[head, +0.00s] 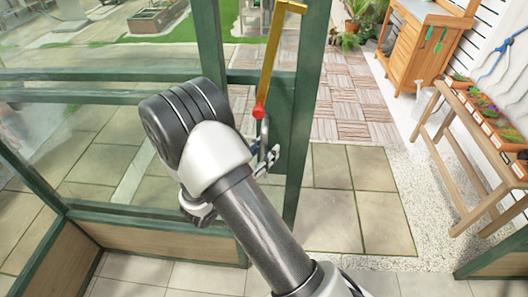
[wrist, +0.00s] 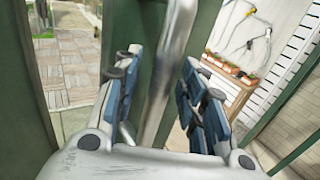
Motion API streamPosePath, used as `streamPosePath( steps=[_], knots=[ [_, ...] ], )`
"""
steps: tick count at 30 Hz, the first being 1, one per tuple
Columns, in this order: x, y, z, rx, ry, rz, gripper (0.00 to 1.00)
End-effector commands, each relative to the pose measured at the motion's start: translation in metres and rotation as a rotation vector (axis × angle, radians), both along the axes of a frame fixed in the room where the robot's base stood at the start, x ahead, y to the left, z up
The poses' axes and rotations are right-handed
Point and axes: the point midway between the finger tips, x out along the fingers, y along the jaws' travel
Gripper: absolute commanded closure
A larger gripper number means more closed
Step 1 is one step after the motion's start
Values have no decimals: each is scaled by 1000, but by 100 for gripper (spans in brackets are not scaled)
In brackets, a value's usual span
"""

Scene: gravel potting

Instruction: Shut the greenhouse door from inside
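The green-framed glazed door (head: 308,90) stands open in the head view, with a clear opening to its right. A silver bar handle (wrist: 172,70) runs upright through the wrist view, in front of a green door member. My gripper (wrist: 160,100) has its blue-padded fingers apart, one on each side of the handle, with visible gaps. In the head view my gripper (head: 265,155) is at the door's handle side, mostly hidden behind my wrist. A yellow bar with a red ball end (head: 259,110) shows just above it.
Green-framed glass wall with a wooden lower panel (head: 150,235) stands on the left. A wooden bench with potted plants (head: 465,150) and a wooden cabinet (head: 415,45) stand outside at right. Paving slabs (head: 345,205) beyond the doorway are clear.

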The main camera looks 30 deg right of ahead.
Motion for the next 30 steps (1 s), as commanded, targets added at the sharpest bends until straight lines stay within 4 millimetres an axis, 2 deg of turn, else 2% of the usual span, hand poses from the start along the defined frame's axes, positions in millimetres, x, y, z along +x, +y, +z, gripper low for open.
streamPosePath(
  steps=[4,21,30],
  knots=[
    [0,0,0,0,0,0,62],
    [0,1,0,0,0,0,100],
    [0,1,0,0,0,0,100]
  ],
)
